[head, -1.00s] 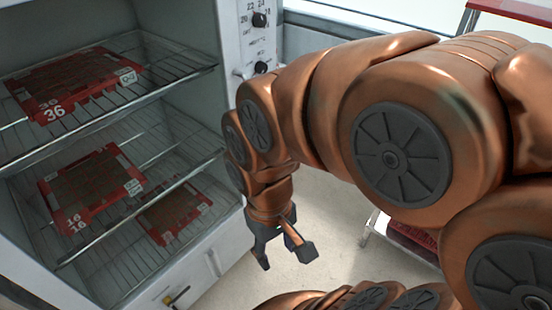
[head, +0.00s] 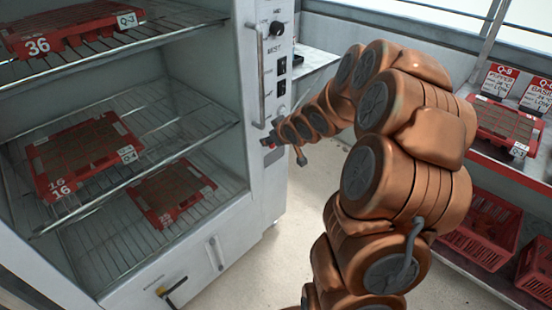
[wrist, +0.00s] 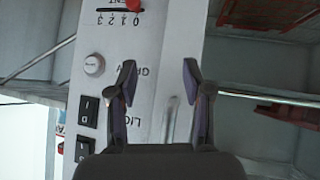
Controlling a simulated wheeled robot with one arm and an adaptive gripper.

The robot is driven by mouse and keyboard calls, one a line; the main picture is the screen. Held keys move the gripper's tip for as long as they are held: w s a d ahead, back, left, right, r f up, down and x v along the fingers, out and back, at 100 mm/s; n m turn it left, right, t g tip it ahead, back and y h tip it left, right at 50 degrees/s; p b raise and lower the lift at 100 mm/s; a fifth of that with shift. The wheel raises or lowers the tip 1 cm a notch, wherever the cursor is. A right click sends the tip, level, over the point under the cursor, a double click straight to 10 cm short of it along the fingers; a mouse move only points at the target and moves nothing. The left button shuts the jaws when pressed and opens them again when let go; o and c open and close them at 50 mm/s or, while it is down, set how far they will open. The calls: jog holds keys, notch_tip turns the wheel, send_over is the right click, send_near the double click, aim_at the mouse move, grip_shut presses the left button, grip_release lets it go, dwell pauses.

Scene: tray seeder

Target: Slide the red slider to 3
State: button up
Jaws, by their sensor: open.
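The red slider (wrist: 134,5) is at the top edge of the wrist view, partly cut off. It sits at the 0 end of a dark slot with a scale marked 0 to 3, which appears upside down on the white control panel (wrist: 150,40). The 3 end of the scale lies to the left of the slider in this view. My gripper (wrist: 158,68) is open and empty, with its two fingers spread in front of the panel and apart from the slider. In the head view my gripper (head: 285,150) is at the lower part of the cabinet's control panel.
A white round button (wrist: 94,65) and black rocker switches (wrist: 87,110) are on the panel. The open cabinet (head: 200,20) holds red trays (head: 85,155) on wire racks. A vertical handle (head: 256,75) stands near the panel. A shelf with red crates (head: 483,225) is at right.

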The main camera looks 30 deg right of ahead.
aim_at(274, 146)
jog(key=d+f+t+y+b, duration=0.5)
jog(key=d+f+t+b, duration=0.4)
jog(key=f, duration=0.4)
jog(key=shift+n+g, duration=0.4)
jog(key=shift+g, duration=0.2)
jog(key=shift+a+b+x, duration=0.2)
jog(key=shift+b+x, duration=0.3)
jog(key=shift+x, duration=1.5)
jog(key=shift+a+b+x, duration=0.2)
jog(key=shift+b+x, duration=0.3)
jog(key=shift+x, duration=1.45)
jog(key=shift+r, duration=0.1)
grip_shut()
